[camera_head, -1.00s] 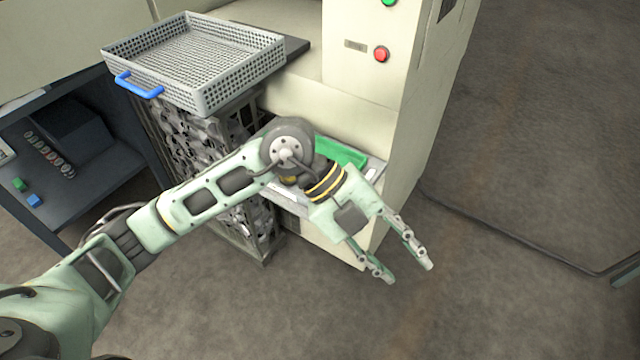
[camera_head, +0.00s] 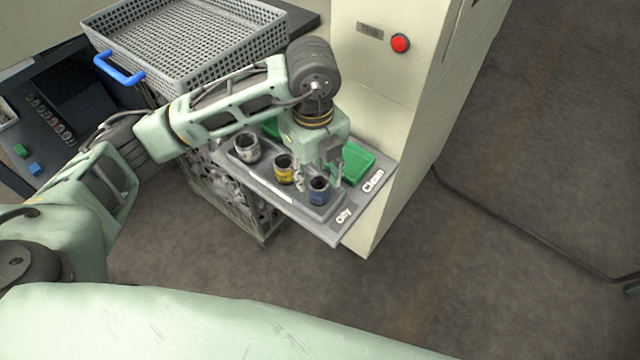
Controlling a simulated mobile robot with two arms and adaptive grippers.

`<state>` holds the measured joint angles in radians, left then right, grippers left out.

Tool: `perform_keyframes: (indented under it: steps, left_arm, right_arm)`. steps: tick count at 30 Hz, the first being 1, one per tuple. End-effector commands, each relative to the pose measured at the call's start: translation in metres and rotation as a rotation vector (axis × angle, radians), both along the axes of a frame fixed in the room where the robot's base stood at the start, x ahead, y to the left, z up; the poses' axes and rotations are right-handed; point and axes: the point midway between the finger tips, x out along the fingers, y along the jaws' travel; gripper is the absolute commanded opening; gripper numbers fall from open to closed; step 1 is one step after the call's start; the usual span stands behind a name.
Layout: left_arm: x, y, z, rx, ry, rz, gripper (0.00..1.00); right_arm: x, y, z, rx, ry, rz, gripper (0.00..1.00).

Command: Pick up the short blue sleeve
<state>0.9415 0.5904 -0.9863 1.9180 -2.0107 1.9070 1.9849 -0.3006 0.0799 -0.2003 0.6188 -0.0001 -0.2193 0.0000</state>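The blue sleeve (camera_head: 318,192), dark with a round open top, stands upright at the right end of a row of sleeves in a grey tray (camera_head: 262,180). A yellow sleeve (camera_head: 284,172) and a pale grey sleeve (camera_head: 247,149) stand to its left. My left gripper (camera_head: 320,183) points down at the blue sleeve, its fingers apart, one on each side of the sleeve's top in the picture. I cannot tell whether a finger touches it. My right gripper is not in view.
The tray lies on a shelf (camera_head: 333,234) marked "Oily" and "Clean", with green trays (camera_head: 352,163) behind. A perforated grey basket (camera_head: 190,88) with a blue handle stands at the upper left. A cream machine (camera_head: 385,110) with a red button rises behind the shelf. A cable crosses the floor at right.

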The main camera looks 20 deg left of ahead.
Motion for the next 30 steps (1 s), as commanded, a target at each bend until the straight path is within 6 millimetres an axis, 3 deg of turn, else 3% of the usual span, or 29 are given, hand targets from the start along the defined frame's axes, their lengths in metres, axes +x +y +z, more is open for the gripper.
perform_keyframes:
  steps: [9,18,30]
  left_arm:
    - [-0.003,0.001,-0.043,0.000,0.003,-0.001,0.38]
    - [-0.002,0.001,-0.051,-0.001,0.001,-0.002,0.38]
    - [-0.002,0.001,-0.050,-0.002,0.001,-0.002,0.04]
  right_arm:
    - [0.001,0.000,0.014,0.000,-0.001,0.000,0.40]
    - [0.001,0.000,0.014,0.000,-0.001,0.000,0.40]
    - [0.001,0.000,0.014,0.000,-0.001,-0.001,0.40]
